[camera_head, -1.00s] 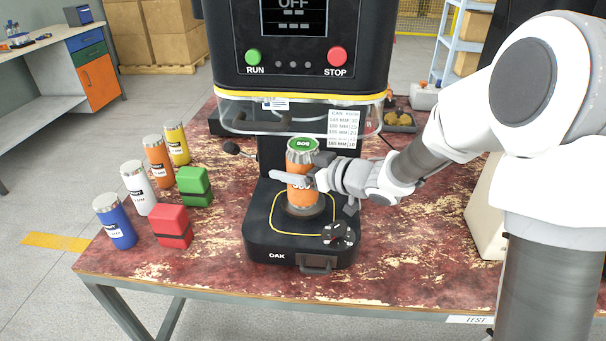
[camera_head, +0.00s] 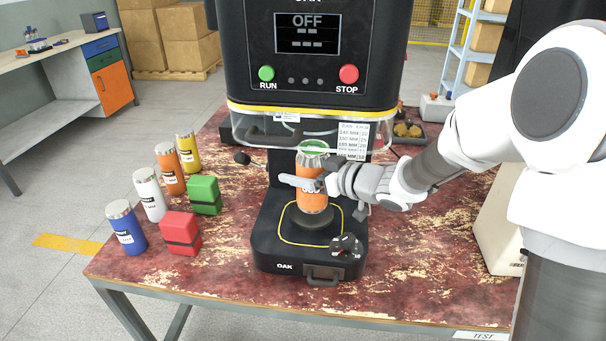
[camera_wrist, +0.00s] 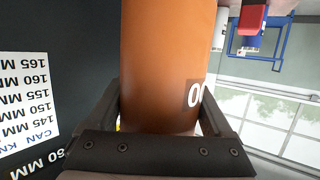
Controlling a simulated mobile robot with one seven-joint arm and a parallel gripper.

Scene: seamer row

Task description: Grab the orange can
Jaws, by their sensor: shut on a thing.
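The orange can (camera_head: 311,197) with a green lid stands upright over the round dark plate (camera_head: 309,219) of the black OAK machine (camera_head: 275,250). My gripper (camera_head: 305,183) comes from the right and is shut around the can's middle. In the wrist view the orange can (camera_wrist: 165,50) fills the space between my two dark fingers. The can's bottom appears just above the plate, though a small gap is hard to judge. Its lid is close to the lower edge of the clear guard (camera_head: 255,135). A second orange can (camera_head: 170,172) stands in the row at left.
Blue (camera_head: 126,230), white (camera_head: 150,197) and yellow (camera_head: 188,154) cans stand at left, beside red (camera_head: 180,234) and green (camera_head: 205,195) blocks. A knob (camera_head: 346,246) sits at the machine's front right. A beige box (camera_head: 498,225) is at right. The table's front is clear.

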